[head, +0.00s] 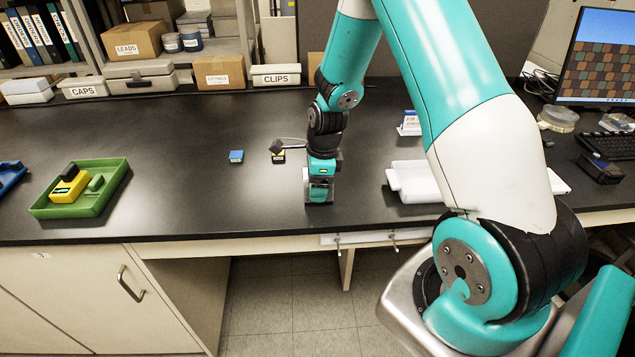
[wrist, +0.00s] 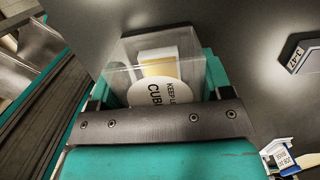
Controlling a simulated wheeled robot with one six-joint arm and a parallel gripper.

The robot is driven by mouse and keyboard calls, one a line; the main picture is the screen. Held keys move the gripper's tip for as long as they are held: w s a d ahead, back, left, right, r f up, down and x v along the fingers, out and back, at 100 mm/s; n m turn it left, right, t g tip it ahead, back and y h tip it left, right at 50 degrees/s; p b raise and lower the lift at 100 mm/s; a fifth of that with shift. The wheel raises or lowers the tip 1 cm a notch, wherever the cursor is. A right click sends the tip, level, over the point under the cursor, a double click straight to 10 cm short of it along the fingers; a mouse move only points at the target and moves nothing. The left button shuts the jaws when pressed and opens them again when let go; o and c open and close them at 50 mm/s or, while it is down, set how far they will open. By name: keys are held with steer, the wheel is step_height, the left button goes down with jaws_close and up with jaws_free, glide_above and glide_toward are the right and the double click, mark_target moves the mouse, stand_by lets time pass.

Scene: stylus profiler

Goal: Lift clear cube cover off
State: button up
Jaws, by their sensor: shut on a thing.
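The clear cube cover (wrist: 118,55) is a see-through box in the wrist view. Under or inside it shows a pale yellow and white block (wrist: 160,62) and a round white label (wrist: 165,93) with dark lettering, partly hidden by my gripper. My gripper (wrist: 158,108) is shut on the cover, with a finger on each side of it. In the head view my gripper (head: 319,188) points down just above the black bench, near its front edge. The cover is hardly visible there, and I cannot tell whether it touches the bench.
A green tray (head: 105,192) with yellow and dark pieces is far left. A white tray (head: 413,187) stands to the right. Bench between green tray and gripper is mostly clear.

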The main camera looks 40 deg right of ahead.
step_height(320, 180, up, 20)
steer(key=b, duration=0.2)
